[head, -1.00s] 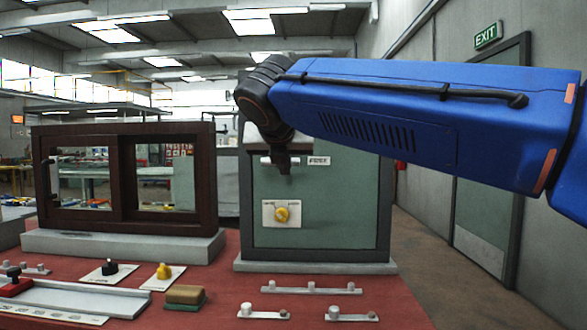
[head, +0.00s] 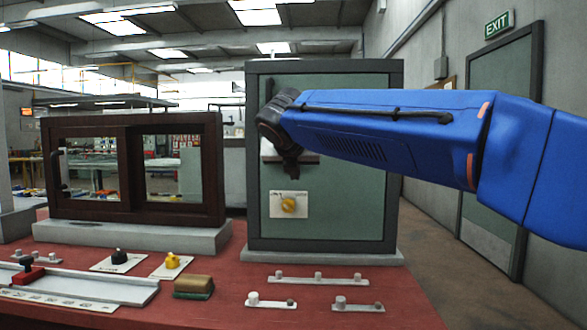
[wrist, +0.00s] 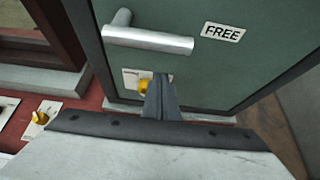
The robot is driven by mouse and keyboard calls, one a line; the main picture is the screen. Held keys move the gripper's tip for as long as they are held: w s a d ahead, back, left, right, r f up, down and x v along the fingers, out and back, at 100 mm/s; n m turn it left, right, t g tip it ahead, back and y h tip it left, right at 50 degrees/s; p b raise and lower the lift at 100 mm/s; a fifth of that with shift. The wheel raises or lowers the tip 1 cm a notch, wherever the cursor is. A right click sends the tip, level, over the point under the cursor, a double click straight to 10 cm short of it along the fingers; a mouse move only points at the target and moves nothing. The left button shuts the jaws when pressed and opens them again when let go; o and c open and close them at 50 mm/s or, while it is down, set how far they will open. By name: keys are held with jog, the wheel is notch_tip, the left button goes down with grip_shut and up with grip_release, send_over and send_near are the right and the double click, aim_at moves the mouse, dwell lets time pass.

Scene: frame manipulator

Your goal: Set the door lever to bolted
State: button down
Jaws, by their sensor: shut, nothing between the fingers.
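The green door (head: 345,215) stands upright and closed in its dark frame. Its silver door lever (wrist: 150,40) lies roughly level in the wrist view, pivot at the left, with a label reading FREE (wrist: 224,32) to its right. In the head view only a pale bit of the lever (head: 267,147) shows; my arm hides the rest and the label. My gripper (wrist: 161,80) is shut and empty. Its fingertips show just below the lever in the wrist view; contact cannot be told. In the head view my gripper (head: 291,173) is in front of the door, above the yellow knob (head: 288,205).
A dark-framed sliding window (head: 125,208) stands left of the door. The red bench top (head: 225,270) holds a black knob (head: 119,257), another yellow knob (head: 172,261), a brown-and-green block (head: 193,287) and several pegged strips (head: 318,279). Floor is free at right.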

jog(key=shift+w+r, duration=0.15)
jog(key=shift+r, duration=1.7)
jog(key=shift+r+n+h, duration=0.3)
jog(key=shift+r, duration=0.1)
jog(key=shift+a+r, duration=0.3)
jog(key=shift+r, duration=0.8)
jog(key=shift+a+r, duration=0.25)
jog(key=shift+r, duration=1.15)
jog(key=shift+f, duration=0.1)
